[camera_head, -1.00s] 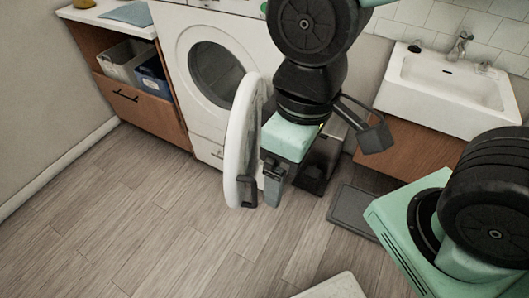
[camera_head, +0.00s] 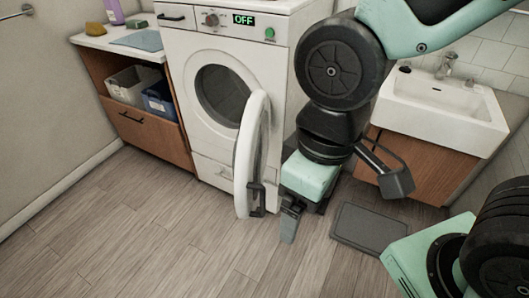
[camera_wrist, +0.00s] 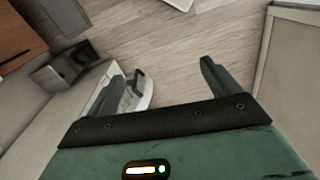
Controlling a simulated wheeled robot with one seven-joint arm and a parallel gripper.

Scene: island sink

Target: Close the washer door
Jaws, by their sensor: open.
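The white washer (camera_head: 217,85) stands at the back. Its round door (camera_head: 243,165) is swung wide open toward the front, seen nearly edge-on, with a dark handle (camera_head: 257,200) low on its right side. The dark drum opening (camera_head: 224,94) shows behind it. My gripper (camera_head: 291,217) is open, pointing down just right of the door and its handle. In the wrist view my gripper (camera_wrist: 161,72) has its fingers spread with nothing held between them. The white door edge (camera_wrist: 145,92) and handle (camera_wrist: 136,80) show beside the left finger; contact cannot be told.
A wooden cabinet (camera_head: 148,135) with bins stands left of the washer. A white sink (camera_head: 440,105) over a wooden cabinet is at right. A dark flat mat or scale (camera_head: 370,228) lies on the floor right of my gripper. The floor at front left is clear.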

